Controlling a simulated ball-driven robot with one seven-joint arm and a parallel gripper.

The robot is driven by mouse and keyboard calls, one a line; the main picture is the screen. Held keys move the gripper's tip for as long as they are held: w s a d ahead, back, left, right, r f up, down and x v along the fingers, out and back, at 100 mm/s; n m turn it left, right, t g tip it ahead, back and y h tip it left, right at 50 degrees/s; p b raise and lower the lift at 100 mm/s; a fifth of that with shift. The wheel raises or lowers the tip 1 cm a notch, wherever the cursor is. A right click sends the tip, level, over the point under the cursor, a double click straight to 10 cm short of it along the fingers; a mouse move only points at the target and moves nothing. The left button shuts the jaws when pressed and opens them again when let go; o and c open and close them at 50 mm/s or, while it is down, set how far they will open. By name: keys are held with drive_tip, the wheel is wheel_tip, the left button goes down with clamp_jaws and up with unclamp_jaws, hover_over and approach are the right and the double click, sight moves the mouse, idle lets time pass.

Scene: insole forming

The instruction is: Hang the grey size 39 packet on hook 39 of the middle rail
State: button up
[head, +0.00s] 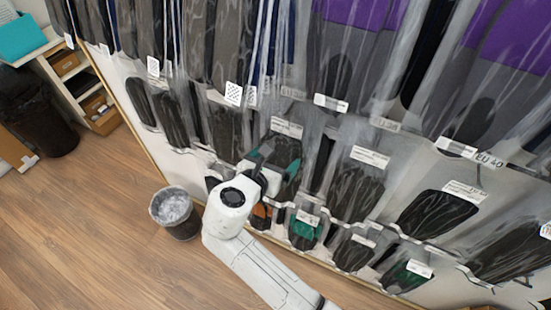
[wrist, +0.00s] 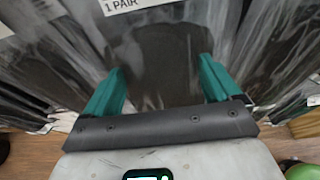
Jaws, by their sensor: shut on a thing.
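My gripper (head: 274,162) is at the rack, left of the picture's middle, its teal fingers around a clear packet (head: 287,145) with a dark grey insole and a white label. In the wrist view my gripper (wrist: 160,78) has its fingers on both sides of this packet (wrist: 165,50), whose label reads "1 PAIR"; its size cannot be read. The middle rail carries tags that look like EU 38 (head: 384,124) and EU 40 (head: 490,160). I cannot make out hook 39 or the packet's top edge among the clear bags.
Several dark and purple packets (head: 355,50) hang above. Lower packets (head: 435,212) hang close together to the right. A waste bin (head: 176,212) stands on the wooden floor to the left. A dark bin (head: 42,115) and shelf unit (head: 70,70) are at far left.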

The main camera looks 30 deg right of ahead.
drive_tip(key=o, duration=1.1)
drive_tip(key=b+v, duration=0.1)
drive_tip(key=v, duration=1)
